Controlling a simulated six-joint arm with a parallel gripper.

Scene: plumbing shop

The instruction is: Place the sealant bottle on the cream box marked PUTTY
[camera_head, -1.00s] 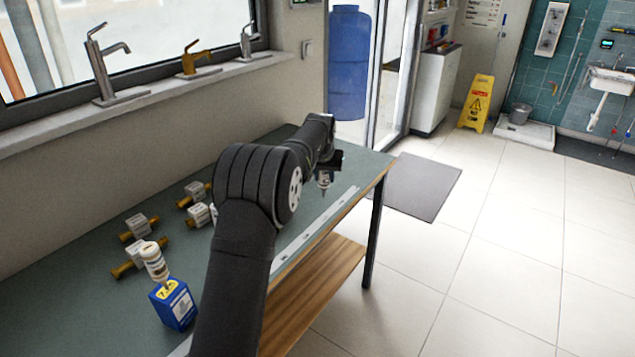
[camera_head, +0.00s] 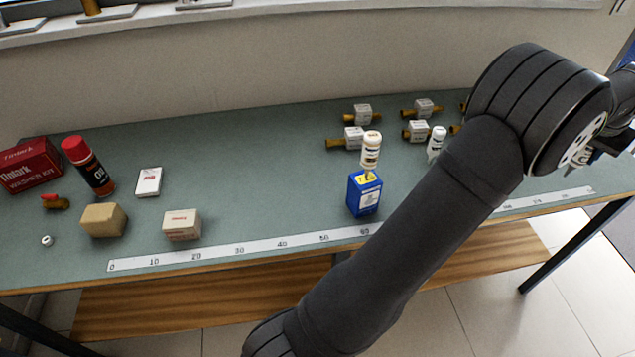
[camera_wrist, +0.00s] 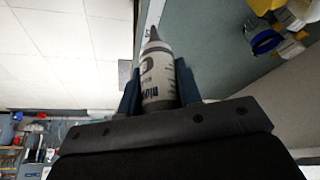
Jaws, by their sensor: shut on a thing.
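My gripper (camera_wrist: 158,90) is shut on the sealant bottle (camera_wrist: 157,70), a pale bottle with dark print and a dark tapered nozzle, one finger on each side of it. In the head view my arm reaches to the right edge, and the held bottle does not show clearly there. A small cream box with red print (camera_head: 182,226) sits near the bench's front edge, behind the ruler strip. Its lettering is too small to read for certain. Its top looks bare. My gripper is far to its right.
On the bench (camera_head: 250,180) stand a tan block (camera_head: 104,220), a white box (camera_head: 149,181), a red-capped can (camera_head: 88,165) and a red box (camera_head: 30,165).

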